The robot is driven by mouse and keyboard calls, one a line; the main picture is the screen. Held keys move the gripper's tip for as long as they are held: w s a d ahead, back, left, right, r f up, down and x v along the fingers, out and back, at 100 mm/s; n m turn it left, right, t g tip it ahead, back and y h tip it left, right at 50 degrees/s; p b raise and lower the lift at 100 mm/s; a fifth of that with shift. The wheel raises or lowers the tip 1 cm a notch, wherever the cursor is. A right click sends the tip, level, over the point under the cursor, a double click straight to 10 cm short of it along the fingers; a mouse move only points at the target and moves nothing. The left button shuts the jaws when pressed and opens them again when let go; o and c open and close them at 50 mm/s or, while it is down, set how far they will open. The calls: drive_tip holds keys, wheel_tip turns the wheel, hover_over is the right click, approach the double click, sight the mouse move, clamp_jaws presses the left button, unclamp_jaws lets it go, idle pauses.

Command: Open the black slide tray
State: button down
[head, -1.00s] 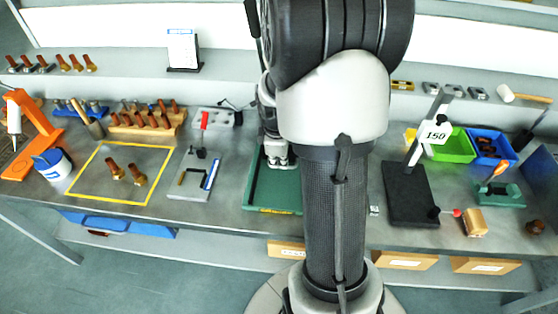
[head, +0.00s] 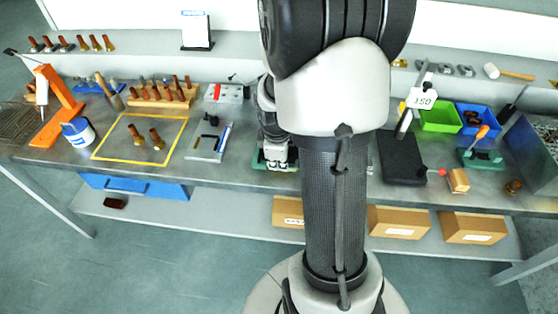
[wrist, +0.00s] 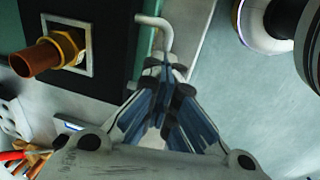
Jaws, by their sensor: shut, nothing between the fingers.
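In the wrist view, a dark panel with a green side, apparently the black slide tray (wrist: 112,45), fills the upper left. A pale bent rod handle (wrist: 154,21) sticks out beside its green edge. My gripper (wrist: 166,72) is shut and empty, with its fingertips at the handle's lower end; I cannot tell if they touch it. A square plate (wrist: 86,68) on the dark surface holds a brass nut with a copper-coloured stub (wrist: 38,60). In the head view, my gripper (head: 278,160) is at the bench's front edge, and my arm hides most of the tray.
The bench holds a yellow-framed area (head: 104,158) with two brass fittings, a black stand (head: 400,165) and green (head: 440,117) and blue (head: 478,117) bins. Cardboard boxes (head: 398,222) sit on the lower shelf. Floor in front of the bench is clear.

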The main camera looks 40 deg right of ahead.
drive_tip(key=c, duration=2.3)
unclamp_jaws()
drive_tip(key=shift+s+a+f, duration=0.1)
drive_tip(key=shift+s+f, duration=0.05)
drive_tip(key=shift+f, duration=0.15)
drive_tip(key=o, duration=0.5)
drive_tip(key=shift+o, duration=0.4)
drive_tip(key=shift+r, duration=0.15)
drive_tip(key=shift+r, duration=0.2)
wheel_tip(320, 180, up, 11)
drive_tip(key=s+a, duration=0.1)
drive_tip(key=shift+a+r, duration=0.15)
drive_tip(key=shift+a, duration=0.05)
